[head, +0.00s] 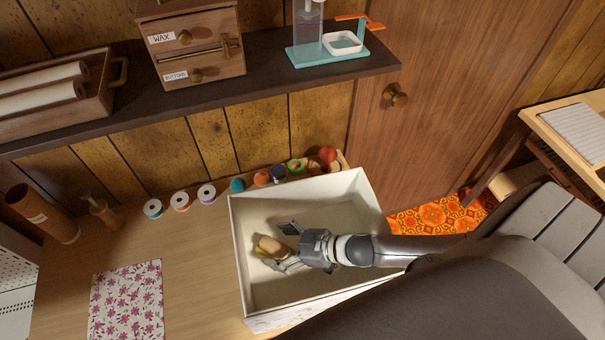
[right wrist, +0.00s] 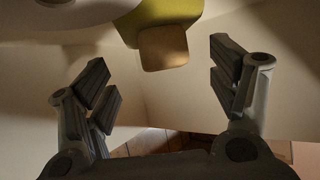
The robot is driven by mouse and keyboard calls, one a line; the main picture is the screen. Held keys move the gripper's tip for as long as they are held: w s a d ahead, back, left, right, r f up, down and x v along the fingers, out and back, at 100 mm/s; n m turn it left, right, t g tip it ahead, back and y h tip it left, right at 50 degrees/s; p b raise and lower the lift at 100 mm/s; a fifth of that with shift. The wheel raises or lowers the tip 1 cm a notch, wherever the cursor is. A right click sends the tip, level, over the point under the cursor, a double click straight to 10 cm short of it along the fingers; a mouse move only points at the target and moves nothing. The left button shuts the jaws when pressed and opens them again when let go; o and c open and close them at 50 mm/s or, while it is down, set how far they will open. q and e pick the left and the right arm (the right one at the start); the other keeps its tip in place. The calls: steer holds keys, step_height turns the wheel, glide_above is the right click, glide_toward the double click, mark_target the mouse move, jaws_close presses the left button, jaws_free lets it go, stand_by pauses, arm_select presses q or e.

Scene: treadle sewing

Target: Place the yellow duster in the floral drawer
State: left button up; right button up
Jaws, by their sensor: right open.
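The yellow duster (head: 258,252) has a tan, wooden-looking part and lies inside the open cream-lined drawer (head: 352,190). In the right wrist view the duster (right wrist: 165,45) shows beyond the fingertips, its tan end towards me. My right gripper (head: 284,247) reaches into the drawer from the right. Its fingers are apart, one on each side of the line to the duster, with nothing clamped between them. The gripper hides part of the duster in the head view. A faint pattern shows on the drawer's near outer face. My left gripper is not in view.
Several thread spools (head: 181,201) and a red ball (head: 327,155) line the back of the table. A floral cloth (head: 125,302) lies left of the drawer. A dark shelf (head: 270,80) with a small drawer cabinet (head: 195,45) runs above. Bare tabletop lies between cloth and drawer.

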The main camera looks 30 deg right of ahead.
steer(key=v, duration=1)
steer(key=shift+b, duration=0.35)
